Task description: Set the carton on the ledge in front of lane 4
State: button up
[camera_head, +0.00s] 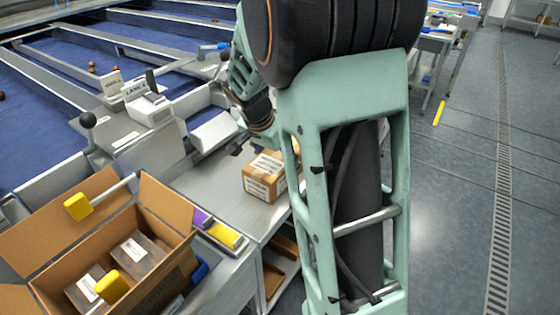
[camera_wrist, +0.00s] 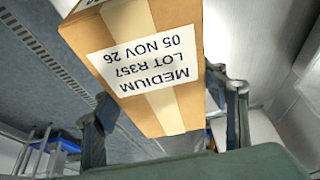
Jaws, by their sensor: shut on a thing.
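The carton (camera_head: 265,178) is a small brown box with tape and white labels. In the head view it is over the grey metal ledge (camera_head: 215,180), partly hidden by my arm; I cannot tell whether it touches the ledge. In the wrist view the carton (camera_wrist: 150,70) fills the upper middle, its label reading MEDIUM, LOT R357, 05 NOV 26. My gripper (camera_wrist: 168,118) is shut on it, one dark finger at each side. In the head view my arm mostly hides the gripper. A white LANE 4 sign (camera_head: 136,88) stands up and left of the carton, beyond the ledge.
A large open cardboard box (camera_head: 170,215) with packs inside stands at the lower left. A black-knobbed lever (camera_head: 88,120) rises at left. Blue lanes (camera_head: 60,60) stretch behind. Open floor (camera_head: 455,220) lies right of my arm.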

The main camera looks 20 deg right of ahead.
jog(key=shift+f, duration=0.1)
jog(key=o, duration=2)
jog(key=shift+c, duration=0.2)
jog(key=shift+a+r, duration=0.1)
jog(key=shift+r, duration=0.25)
jog(key=p+v, duration=0.1)
jog(key=v, duration=1)
jog(key=shift+s+a+r, duration=0.15)
jog(key=shift+s+r, duration=0.05)
jog(key=shift+r, duration=0.1)
